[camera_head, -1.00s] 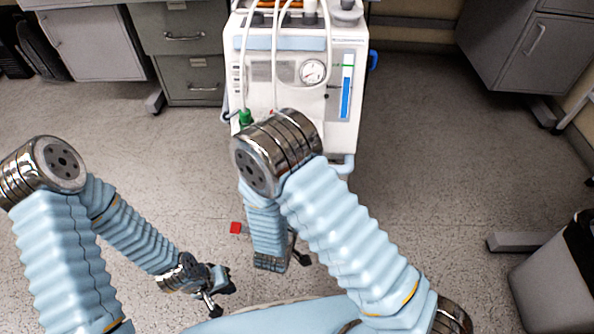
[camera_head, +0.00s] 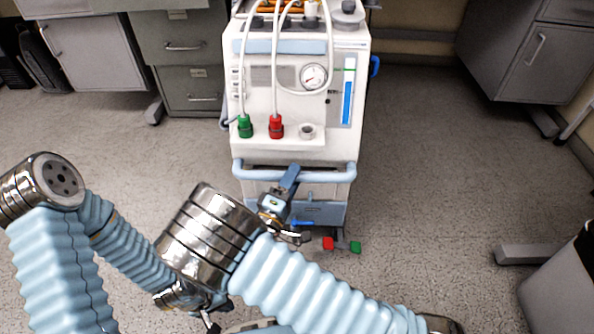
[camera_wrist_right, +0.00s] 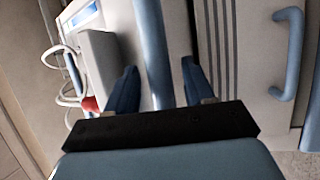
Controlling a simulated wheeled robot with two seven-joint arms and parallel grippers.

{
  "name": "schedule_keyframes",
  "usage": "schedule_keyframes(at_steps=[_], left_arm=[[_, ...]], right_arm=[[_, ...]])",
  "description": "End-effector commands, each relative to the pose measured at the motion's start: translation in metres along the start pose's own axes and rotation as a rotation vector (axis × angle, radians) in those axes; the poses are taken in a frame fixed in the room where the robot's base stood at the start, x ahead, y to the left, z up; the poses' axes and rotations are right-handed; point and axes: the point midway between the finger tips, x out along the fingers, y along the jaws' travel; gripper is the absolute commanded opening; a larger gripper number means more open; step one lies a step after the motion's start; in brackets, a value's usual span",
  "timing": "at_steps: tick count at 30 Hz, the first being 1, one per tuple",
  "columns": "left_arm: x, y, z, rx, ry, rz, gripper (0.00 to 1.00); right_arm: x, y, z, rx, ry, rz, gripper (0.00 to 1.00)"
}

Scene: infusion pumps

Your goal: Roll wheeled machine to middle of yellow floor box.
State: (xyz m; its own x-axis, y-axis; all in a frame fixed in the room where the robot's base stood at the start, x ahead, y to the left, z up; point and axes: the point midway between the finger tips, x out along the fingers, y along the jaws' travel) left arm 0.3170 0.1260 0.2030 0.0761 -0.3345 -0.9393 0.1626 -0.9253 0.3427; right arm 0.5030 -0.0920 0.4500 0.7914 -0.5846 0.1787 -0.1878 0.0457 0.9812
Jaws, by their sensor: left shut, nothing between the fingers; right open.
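The wheeled machine (camera_head: 258,100) is a white cabinet with a gauge and hoses, standing upright in the middle of the head view. A light-blue handle bar (camera_head: 338,175) runs across its front. My right gripper (camera_head: 289,180) is open at this bar. In the right wrist view, the bar (camera_wrist_right: 152,45) passes between the two spread blue fingers (camera_wrist_right: 160,80), which are not closed on it. My left gripper (camera_head: 207,318) is low at the bottom of the head view, shut and empty, partly hidden behind my right arm. No yellow floor box shows.
Grey drawers (camera_head: 185,65) and a cabinet (camera_head: 95,50) stand at the back left. Another cabinet (camera_head: 525,55) is at the back right, and a grey bin (camera_head: 560,285) at the right edge. Speckled floor (camera_head: 430,170) is clear right of the machine.

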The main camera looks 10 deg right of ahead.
Motion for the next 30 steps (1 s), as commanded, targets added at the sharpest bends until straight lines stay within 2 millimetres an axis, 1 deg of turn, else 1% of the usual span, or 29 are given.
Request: schedule_keyframes(at_steps=[1, 3, 6, 9, 16, 17, 18, 26, 27, 30], left_arm=[[0.001, 0.000, 0.000, 0.000, 0.000, 0.000, 0.00], [0.001, 0.000, 0.000, 0.000, 0.000, 0.000, 0.00], [0.001, 0.000, 0.000, 0.000, -0.001, 0.000, 0.00], [0.001, 0.000, 0.000, 0.000, -0.001, 0.000, 0.00], [0.001, 0.000, 0.000, 0.000, -0.001, 0.000, 0.00], [0.001, 0.000, 0.000, 0.000, -0.001, 0.000, 0.00], [0.001, 0.000, 0.000, 0.000, -0.001, 0.000, 0.00], [0.001, 0.000, 0.000, 0.000, -0.001, 0.000, 0.00], [0.001, 0.000, 0.000, 0.000, -0.001, 0.000, 0.00], [0.002, 0.000, 0.000, 0.000, -0.001, 0.000, 0.00]], right_arm=[[0.009, 0.000, 0.001, 0.000, -0.002, 0.001, 0.53], [0.018, -0.001, 0.000, 0.001, -0.001, -0.001, 0.53], [0.026, 0.000, 0.000, 0.001, -0.001, 0.000, 0.53], [0.030, 0.000, -0.001, 0.001, 0.001, 0.000, 0.53], [0.030, 0.000, 0.000, 0.001, 0.002, -0.001, 0.53], [0.030, 0.000, 0.000, 0.001, 0.001, -0.001, 0.50], [0.030, 0.000, 0.000, 0.001, 0.001, -0.001, 0.43], [0.030, -0.001, 0.000, 0.000, 0.001, -0.003, 0.04], [0.030, -0.001, 0.000, 0.000, 0.001, -0.003, 0.00], [0.030, -0.001, 0.000, -0.001, 0.001, -0.004, 0.00]])
